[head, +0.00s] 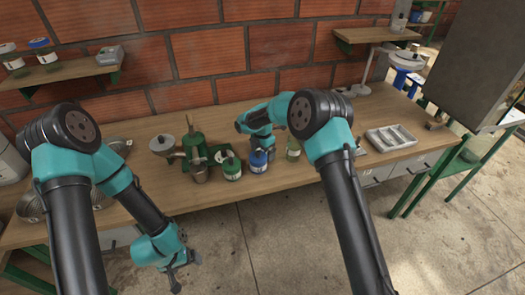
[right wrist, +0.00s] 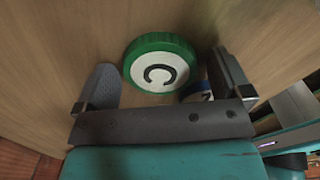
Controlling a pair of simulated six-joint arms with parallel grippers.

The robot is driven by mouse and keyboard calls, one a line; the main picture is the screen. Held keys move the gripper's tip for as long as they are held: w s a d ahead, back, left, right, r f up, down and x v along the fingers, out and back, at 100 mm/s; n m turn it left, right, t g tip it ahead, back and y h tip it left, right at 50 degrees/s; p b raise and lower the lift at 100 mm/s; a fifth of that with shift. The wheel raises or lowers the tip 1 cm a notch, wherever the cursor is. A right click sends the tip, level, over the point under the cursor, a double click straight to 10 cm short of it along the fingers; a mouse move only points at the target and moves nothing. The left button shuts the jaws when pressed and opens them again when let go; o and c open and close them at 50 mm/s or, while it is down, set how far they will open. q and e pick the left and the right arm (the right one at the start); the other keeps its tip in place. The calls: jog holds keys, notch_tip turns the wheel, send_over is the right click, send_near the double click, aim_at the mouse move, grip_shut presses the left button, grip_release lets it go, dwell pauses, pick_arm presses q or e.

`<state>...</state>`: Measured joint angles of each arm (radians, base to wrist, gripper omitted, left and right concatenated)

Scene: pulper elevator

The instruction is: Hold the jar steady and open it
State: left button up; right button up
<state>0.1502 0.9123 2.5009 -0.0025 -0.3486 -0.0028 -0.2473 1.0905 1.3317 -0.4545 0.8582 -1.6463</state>
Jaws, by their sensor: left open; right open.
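A green-lidded jar (head: 231,168), a blue-lidded jar (head: 258,161) and an olive-green jar (head: 293,149) stand upright on the workbench. My right gripper (right wrist: 163,62) is open above the bench. In the right wrist view, a green lid (right wrist: 160,62) with a dark letter on a white disc shows between its fingers, with no visible grip on it. Part of a blue lid (right wrist: 197,92) shows behind the right-hand finger. I cannot tell which green jar this is. My left gripper (head: 184,270) is open and empty, hanging below the front edge of the bench.
A green hand-cranked machine (head: 193,145) and a metal cup (head: 200,172) stand left of the jars. Metal bowls (head: 30,206) lie at the far left. The bench front (head: 210,200) is mostly clear.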

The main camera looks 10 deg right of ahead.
notch_tip(320, 180, up, 12)
jog(key=shift+r, duration=0.15)
dwell(0.6)
dwell(0.3)
